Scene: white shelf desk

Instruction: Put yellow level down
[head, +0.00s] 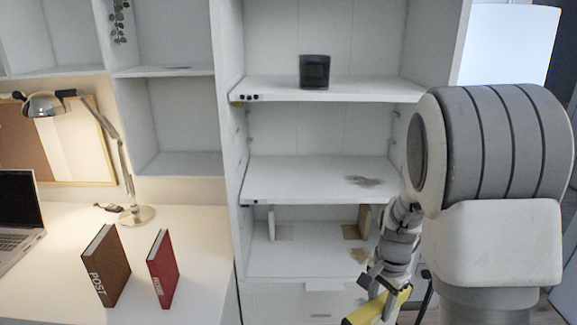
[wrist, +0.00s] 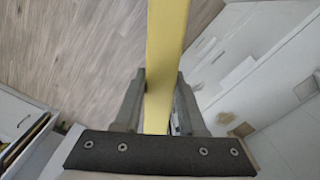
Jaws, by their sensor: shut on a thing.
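The yellow level (head: 366,311) is a long yellow bar, low at the bottom of the head view, right of centre. My gripper (head: 385,284) is shut on it, and the level slants down to the left, its lower end cut off by the frame edge. In the wrist view the level (wrist: 165,60) runs up from between the two fingers of my gripper (wrist: 158,105) and out of the top. The wood-look floor shows below it there. I cannot tell how far the level is from the cabinet front.
A white shelf unit (head: 318,180) stands behind, with a black cup (head: 314,71) on its upper shelf. The middle shelf is mostly clear. A white desk (head: 205,275) at left holds a brown book (head: 108,267), a red book (head: 163,269), a lamp (head: 120,165) and a laptop (head: 20,215).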

